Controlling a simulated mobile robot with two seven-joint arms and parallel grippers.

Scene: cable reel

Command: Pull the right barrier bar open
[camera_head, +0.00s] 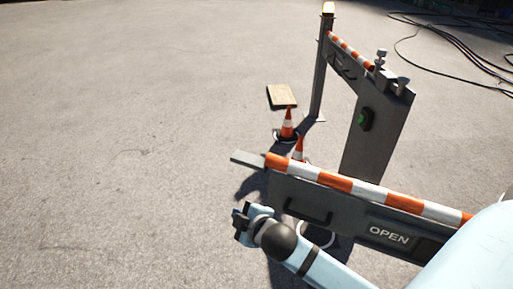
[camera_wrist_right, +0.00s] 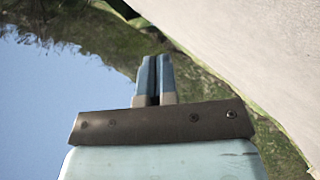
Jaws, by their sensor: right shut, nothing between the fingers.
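The right barrier bar (camera_head: 350,187) is a grey panel with an orange and white striped top edge and the word OPEN on its face. It reaches leftward across the lower right of the head view. Its dark handle (camera_head: 308,211) is a loop on the near face. My right gripper (camera_head: 242,224) is shut and empty, to the left of the handle and apart from it. My right arm passes in front of the panel's lower part. The right wrist view shows the shut fingers (camera_wrist_right: 155,80) with nothing between them. My left gripper is not in view.
A grey post (camera_head: 372,140) with a green light stands behind the bar. Another striped bar (camera_head: 350,52) runs to a lamp post (camera_head: 319,75). Traffic cones (camera_head: 287,124) and a wooden board (camera_head: 281,96) are on the ground. Cables (camera_head: 455,45) lie far right. The left ground is clear.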

